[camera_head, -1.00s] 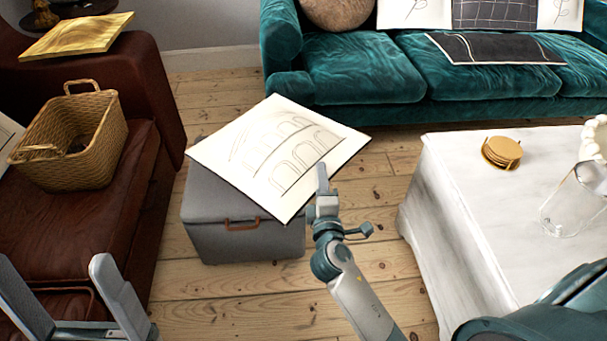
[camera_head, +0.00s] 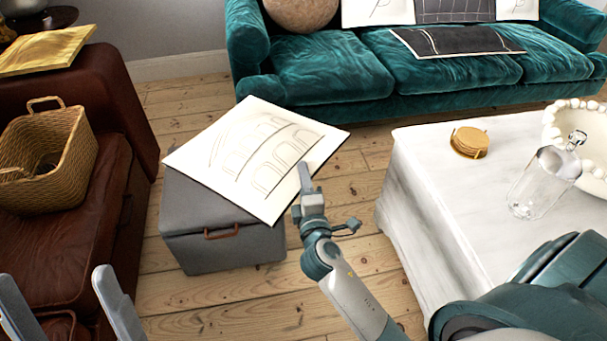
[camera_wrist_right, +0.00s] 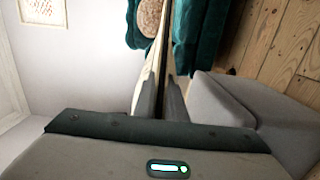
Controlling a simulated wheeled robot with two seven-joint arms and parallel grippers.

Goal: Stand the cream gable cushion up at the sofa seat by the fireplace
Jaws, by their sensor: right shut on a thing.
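The cream cushion (camera_head: 255,160), flat and square with a line drawing of arches, is held tilted by its near right edge. It overlaps the grey ottoman in the head view; whether it touches the lid I cannot tell. My right gripper (camera_head: 306,184) is shut on that edge. In the right wrist view the cushion (camera_wrist_right: 157,70) shows edge-on between the fingers (camera_wrist_right: 160,98). My left gripper (camera_head: 56,278) is open and empty at the lower left, in front of the brown leather sofa (camera_head: 55,240). The teal sofa (camera_head: 400,70) stands at the back. No fireplace is in view.
The grey ottoman (camera_head: 215,245) stands below the cushion. A white-draped table (camera_head: 420,190) at right bears coasters (camera_head: 469,142), a glass bottle (camera_head: 540,180) and a beaded bowl (camera_head: 560,125). A wicker basket (camera_head: 50,160) sits on the leather sofa. Bare floorboards (camera_head: 345,195) lie between ottoman and table.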

